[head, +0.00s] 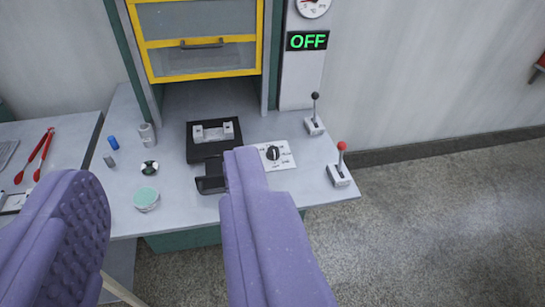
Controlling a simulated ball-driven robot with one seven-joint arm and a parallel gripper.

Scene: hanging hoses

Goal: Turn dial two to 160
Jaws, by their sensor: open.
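A black rotary dial (273,153) sits on a white marked plate on the grey workbench, right of the middle. Its markings are too small to read, and I see no number naming it dial two. My gripper (162,172) has two purple fingers spread wide apart with nothing between them. The right finger's tip appears just left of the dial and overlaps the plate's left edge in the picture. I cannot tell the height of the fingers above the bench. A round gauge (314,4) at the top is partly cut off.
Two levers, black-knobbed (315,112) and red-knobbed (340,160), stand right of the dial. A black fixture (203,165) is left of it. A yellow-framed guard (203,40) hangs behind. A sign (308,40) reads OFF. Small parts and red tongs (39,155) lie left.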

